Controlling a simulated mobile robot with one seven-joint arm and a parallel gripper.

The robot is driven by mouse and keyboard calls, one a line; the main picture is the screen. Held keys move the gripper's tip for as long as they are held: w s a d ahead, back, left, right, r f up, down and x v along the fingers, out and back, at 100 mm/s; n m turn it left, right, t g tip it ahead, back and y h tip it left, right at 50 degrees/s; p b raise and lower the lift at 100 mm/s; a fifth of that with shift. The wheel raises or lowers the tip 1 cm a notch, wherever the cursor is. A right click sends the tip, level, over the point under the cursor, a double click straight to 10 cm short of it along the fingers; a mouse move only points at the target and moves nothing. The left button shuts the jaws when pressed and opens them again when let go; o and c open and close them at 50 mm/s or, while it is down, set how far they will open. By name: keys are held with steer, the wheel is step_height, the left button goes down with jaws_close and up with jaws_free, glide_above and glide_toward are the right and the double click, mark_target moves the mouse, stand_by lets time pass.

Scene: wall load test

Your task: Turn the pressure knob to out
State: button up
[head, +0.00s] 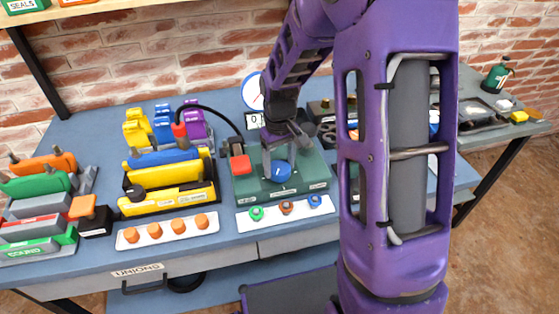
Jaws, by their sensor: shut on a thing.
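A green box (245,187) stands on the blue bench, with a blue knob (281,173) on its top near the middle. I take this to be the pressure knob; its small labels are too small to read. My gripper (280,160) points down onto the blue knob from above, with its fingers shut around it. The fingers hide part of the knob, and I cannot tell which setting it points to. A round white gauge (252,92) stands behind the box, partly hidden by my arm. A red block (240,165) sits on the box's left side.
A white strip with green, brown and blue fittings (286,208) lies in front of the box. A yellow-and-black unit (168,198) and a strip of orange fittings (167,231) are to the left. My purple arm hides much of the bench's right side.

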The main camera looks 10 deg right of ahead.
mark_target(279, 167)
steer(key=n+p, duration=0.2)
steer(key=n, duration=0.3)
steer(key=shift+r+n, duration=0.1)
steer(key=shift+n, duration=0.3)
stand_by(0.4)
steer(key=o, duration=1.4)
steer(key=shift+c, duration=0.2)
step_height(279, 167, up, 17)
steer(key=p, duration=0.2)
steer(key=shift+r, duration=0.15)
steer(key=shift+a, duration=0.1)
